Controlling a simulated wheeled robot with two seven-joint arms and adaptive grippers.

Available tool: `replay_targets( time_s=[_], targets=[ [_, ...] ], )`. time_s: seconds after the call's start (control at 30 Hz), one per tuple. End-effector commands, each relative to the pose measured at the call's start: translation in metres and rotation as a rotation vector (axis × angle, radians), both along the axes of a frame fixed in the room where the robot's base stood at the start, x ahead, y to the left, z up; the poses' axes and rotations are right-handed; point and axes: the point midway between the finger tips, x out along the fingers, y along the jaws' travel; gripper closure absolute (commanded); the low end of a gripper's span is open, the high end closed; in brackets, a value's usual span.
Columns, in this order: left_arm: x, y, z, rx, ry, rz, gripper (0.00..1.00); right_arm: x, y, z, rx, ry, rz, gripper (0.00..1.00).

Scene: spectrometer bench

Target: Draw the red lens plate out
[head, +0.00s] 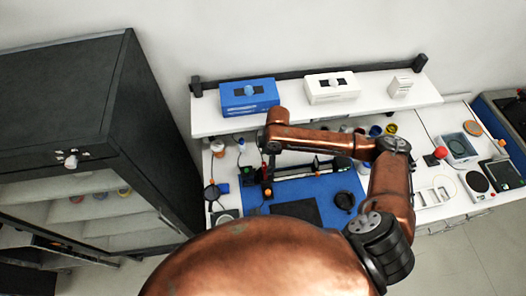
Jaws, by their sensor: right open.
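My right arm reaches across the bench, and my right gripper (268,170) points down over the left part of the blue mat (335,188). It is open, small and dark in this view. A black rail (307,171) with small holders lies on the mat. Small red and orange spots show close to the gripper at the rail's left end. I cannot tell which of them is the red lens plate, or whether the gripper touches it. My forearm hides part of the rail's back side. My left gripper is not in view.
A white shelf (375,103) behind the mat carries a blue box (248,97) and a white box (331,88). A dark cabinet (65,100) stands at the left. A red knob-like item (440,152) and a tray (436,193) are at the right.

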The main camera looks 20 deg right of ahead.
Motion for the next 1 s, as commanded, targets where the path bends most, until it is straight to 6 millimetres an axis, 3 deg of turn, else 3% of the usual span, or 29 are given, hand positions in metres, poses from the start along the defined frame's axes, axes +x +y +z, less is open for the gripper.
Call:
replay_targets(
  time_s=[0.3,0.5,0.63,0.87,1.0],
  targets=[
    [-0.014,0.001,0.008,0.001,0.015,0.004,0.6,0.006,0.009,-0.048,0.0,0.007,0.007,0.36],
    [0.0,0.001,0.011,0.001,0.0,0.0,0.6,0.007,0.01,-0.067,-0.002,0.005,0.006,0.36],
    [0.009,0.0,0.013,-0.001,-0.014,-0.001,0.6,0.007,0.011,-0.072,-0.001,0.004,0.006,0.36],
    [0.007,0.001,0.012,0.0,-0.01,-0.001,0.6,0.007,0.011,-0.073,-0.001,0.004,0.006,0.36],
    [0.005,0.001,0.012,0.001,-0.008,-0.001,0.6,0.006,0.01,-0.073,-0.001,0.004,0.005,0.46]
  ],
)
